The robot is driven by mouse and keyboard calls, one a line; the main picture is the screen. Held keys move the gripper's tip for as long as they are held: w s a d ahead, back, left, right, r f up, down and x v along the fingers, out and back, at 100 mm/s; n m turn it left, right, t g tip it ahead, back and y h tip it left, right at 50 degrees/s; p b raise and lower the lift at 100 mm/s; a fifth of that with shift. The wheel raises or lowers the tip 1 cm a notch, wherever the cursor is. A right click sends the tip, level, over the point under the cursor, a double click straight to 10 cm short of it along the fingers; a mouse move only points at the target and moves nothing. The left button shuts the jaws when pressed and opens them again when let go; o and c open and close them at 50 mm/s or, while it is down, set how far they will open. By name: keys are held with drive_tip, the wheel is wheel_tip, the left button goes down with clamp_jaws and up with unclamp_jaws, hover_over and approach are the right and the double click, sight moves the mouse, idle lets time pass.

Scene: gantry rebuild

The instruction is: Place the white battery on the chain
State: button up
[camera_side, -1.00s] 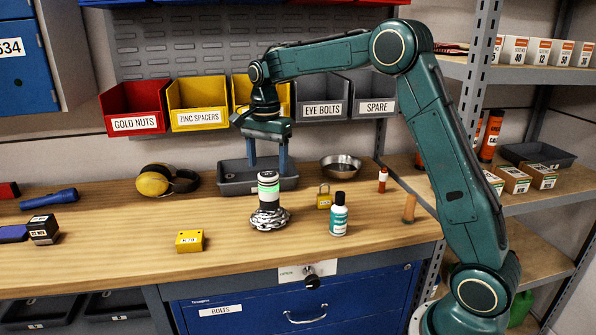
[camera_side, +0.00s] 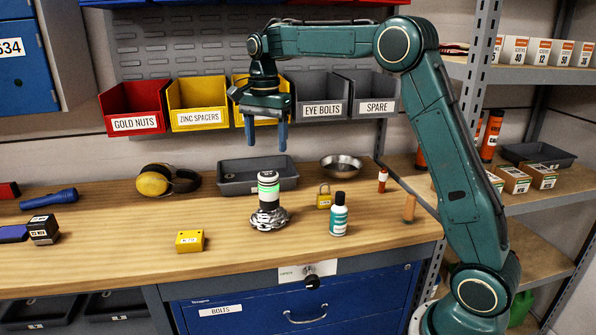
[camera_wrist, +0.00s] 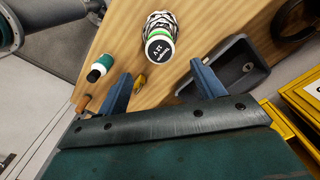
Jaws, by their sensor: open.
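The white battery (camera_side: 268,184), a cylinder with a green band and dark parts, stands upright on the coiled chain (camera_side: 268,218) on the bench. In the wrist view, the battery's top (camera_wrist: 158,46) faces the camera, with the chain (camera_wrist: 160,18) showing behind it. My gripper (camera_side: 266,147) is open and empty above the battery, apart from it. Its two fingers also show in the wrist view (camera_wrist: 161,72), spread apart with nothing between them. The battery hides part of the chain's top.
A grey tray (camera_side: 235,187) lies behind the chain. A padlock (camera_side: 324,199), a white-and-teal bottle (camera_side: 338,220) and a metal bowl (camera_side: 341,168) stand to the right. A yellow box (camera_side: 190,241) is at front left. Labelled bins (camera_side: 199,119) hang behind. Bench around the chain's front is clear.

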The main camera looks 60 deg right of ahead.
drive_tip(key=s+a+r+n+t, duration=0.2)
drive_tip(key=s+a+r+n, duration=0.15)
drive_tip(key=s, duration=0.45)
drive_tip(key=s+a+r+n+t, duration=0.1)
drive_tip(key=s+a+r+n, duration=0.15)
drive_tip(key=s+n, duration=0.4)
drive_tip(key=s+a+f+n+t, duration=0.1)
drive_tip(key=s+a+f+n, duration=0.1)
drive_tip(key=s, duration=0.6)
drive_tip(key=s+a+f+n+t, duration=0.1)
drive_tip(key=s+f+n, duration=0.3)
drive_tip(key=s, duration=0.4)
drive_tip(key=shift+s+a+f+n+t, duration=0.35)
drive_tip(key=shift+a+f, duration=0.2)
drive_tip(key=shift+f, duration=0.25)
